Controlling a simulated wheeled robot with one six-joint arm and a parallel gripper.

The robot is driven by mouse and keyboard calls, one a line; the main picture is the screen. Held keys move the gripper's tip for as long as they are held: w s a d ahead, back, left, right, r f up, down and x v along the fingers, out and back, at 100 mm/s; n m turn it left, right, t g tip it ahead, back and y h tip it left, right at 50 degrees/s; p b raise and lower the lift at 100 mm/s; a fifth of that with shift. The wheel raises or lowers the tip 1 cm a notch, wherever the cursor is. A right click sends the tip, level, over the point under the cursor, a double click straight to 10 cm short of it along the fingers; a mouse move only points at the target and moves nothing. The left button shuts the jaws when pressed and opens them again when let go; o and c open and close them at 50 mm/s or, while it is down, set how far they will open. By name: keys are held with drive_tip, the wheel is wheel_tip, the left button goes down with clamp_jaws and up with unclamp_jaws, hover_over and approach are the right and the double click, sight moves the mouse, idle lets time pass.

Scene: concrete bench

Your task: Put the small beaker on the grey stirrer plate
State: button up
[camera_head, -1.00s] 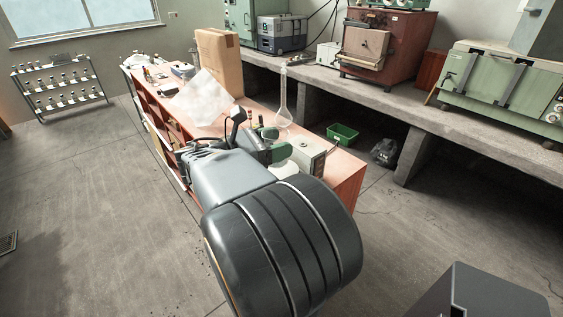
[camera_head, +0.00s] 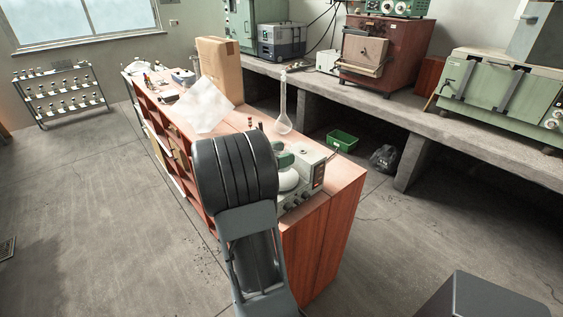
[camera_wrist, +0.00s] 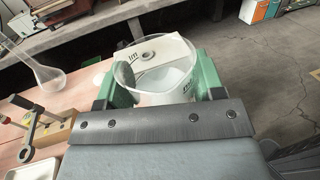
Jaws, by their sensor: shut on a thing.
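In the wrist view my gripper (camera_wrist: 150,82) has its green jaws shut on the clear small beaker (camera_wrist: 137,72), one jaw on each side. The beaker looks upright, with dark markings. In the head view my arm hides most of the gripper; a green jaw (camera_head: 285,159) shows beside it, and I cannot make out the beaker. A stirrer with a pale round plate (camera_head: 289,181) and knobs stands at the near end of the wooden bench, just beside the gripper. A pale disc shows through the beaker glass; I cannot tell whether the beaker touches it.
A pale box instrument (camera_head: 313,164) stands right behind the stirrer. A tall glass flask (camera_head: 284,124) stands farther back. A wooden block with clamps (camera_wrist: 50,137) is left of the gripper. A cardboard box (camera_head: 219,68) and crumpled sheet (camera_head: 204,106) lie farther along the wooden bench (camera_head: 345,172).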

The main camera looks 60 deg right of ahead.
drive_tip(key=shift+f, duration=1.4)
drive_tip(key=shift+f, duration=0.15)
drive_tip(key=o, duration=1)
